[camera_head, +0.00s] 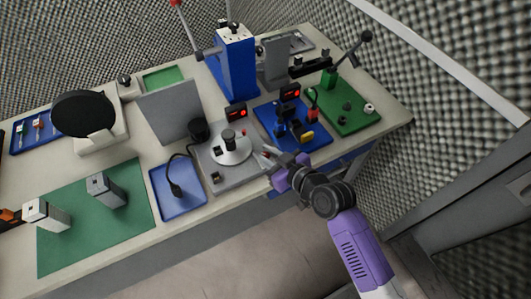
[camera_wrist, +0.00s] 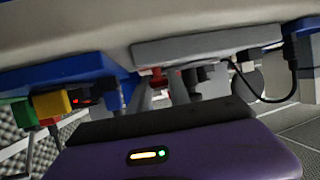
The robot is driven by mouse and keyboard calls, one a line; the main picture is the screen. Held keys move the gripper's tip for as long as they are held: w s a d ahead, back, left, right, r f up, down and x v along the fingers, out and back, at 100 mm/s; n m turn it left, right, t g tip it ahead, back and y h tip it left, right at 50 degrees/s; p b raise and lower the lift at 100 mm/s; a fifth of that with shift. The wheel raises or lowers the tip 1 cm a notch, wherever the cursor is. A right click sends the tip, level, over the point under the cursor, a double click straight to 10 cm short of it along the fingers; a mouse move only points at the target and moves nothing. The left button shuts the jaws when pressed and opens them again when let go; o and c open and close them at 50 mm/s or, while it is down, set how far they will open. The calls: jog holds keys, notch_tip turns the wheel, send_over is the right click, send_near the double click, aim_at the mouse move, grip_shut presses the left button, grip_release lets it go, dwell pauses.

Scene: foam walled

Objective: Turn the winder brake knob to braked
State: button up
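The winder appears to be the grey plate (camera_head: 211,177) with a white disc (camera_head: 232,152) and a black knob (camera_head: 229,137) on the disc. A small red part (camera_head: 243,132) shows behind the disc. Which part is the brake knob, and its setting, I cannot tell. My gripper (camera_head: 266,154) is at the plate's right edge, beside the disc, with fingers pointing left. In the wrist view, two grey fingers (camera_wrist: 161,92) stand apart, with a red part (camera_wrist: 157,80) seen between or beyond them. Whether they touch it is unclear.
A blue board (camera_head: 266,123) with small parts and red displays lies right of the plate. A blue tray (camera_head: 168,201) with a black cable (camera_head: 177,187) lies left. A grey panel (camera_head: 168,110) and a blue column (camera_head: 235,65) stand behind. The front table edge (camera_head: 130,257) is clear.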

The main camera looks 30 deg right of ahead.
grip_shut()
